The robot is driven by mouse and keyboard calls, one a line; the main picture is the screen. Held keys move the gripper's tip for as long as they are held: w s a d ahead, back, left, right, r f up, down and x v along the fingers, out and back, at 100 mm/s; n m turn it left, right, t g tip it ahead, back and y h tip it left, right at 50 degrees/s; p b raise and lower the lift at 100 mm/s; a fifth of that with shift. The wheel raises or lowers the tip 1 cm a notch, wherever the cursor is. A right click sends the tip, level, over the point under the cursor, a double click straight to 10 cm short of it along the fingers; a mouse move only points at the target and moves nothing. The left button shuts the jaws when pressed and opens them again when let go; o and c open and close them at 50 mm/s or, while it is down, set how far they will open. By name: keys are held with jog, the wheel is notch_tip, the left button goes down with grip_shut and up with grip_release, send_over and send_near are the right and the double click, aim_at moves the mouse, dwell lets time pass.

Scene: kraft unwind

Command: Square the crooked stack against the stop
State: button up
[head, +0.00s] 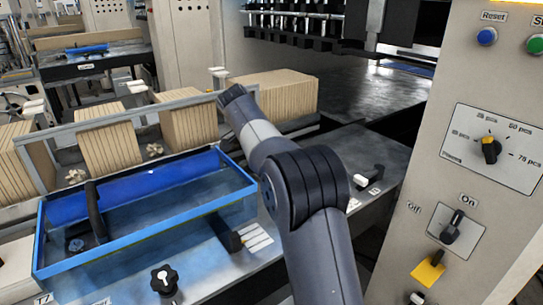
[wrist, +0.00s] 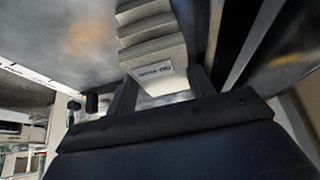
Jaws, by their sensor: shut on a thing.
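In the wrist view, my gripper (wrist: 162,84) has one finger on each side of a pale layered stack (wrist: 150,38) with a small printed label. It is shut on this stack, whose layers look stepped. In the head view, my arm reaches to the row of kraft stacks, and its own bulk hides the gripper. A wide stack (head: 282,92) stands right of the arm's end, and a narrower stack (head: 188,122) stands left of it. I cannot tell which one I hold. A grey metal rail (head: 92,124) runs along the row; I cannot tell whether it is the stop.
More kraft stacks, such as one left of centre (head: 110,147), line the rail. A blue-rimmed clear bin (head: 140,234) stands left of my arm. A control panel (head: 494,148) with knobs rises at the right. A bare metal bed (head: 365,92) lies under the machine.

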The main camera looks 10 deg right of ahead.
jog(key=shift+w+d+p, duration=0.2)
jog(key=shift+d+p, duration=0.05)
jog(key=shift+d, duration=0.25)
jog(key=shift+w+d+p, duration=0.2)
jog(key=shift+d+p, duration=0.05)
jog(key=shift+d, duration=0.2)
dwell(1.6)
jog(key=shift+s+a+f, duration=0.1)
jog(key=shift+a, duration=0.1)
dwell(0.4)
jog(key=o, duration=1.1)
jog(key=shift+c, duration=0.2)
jog(key=v, duration=1.1)
jog(key=shift+p, duration=0.45)
jog(key=shift+f, duration=0.15)
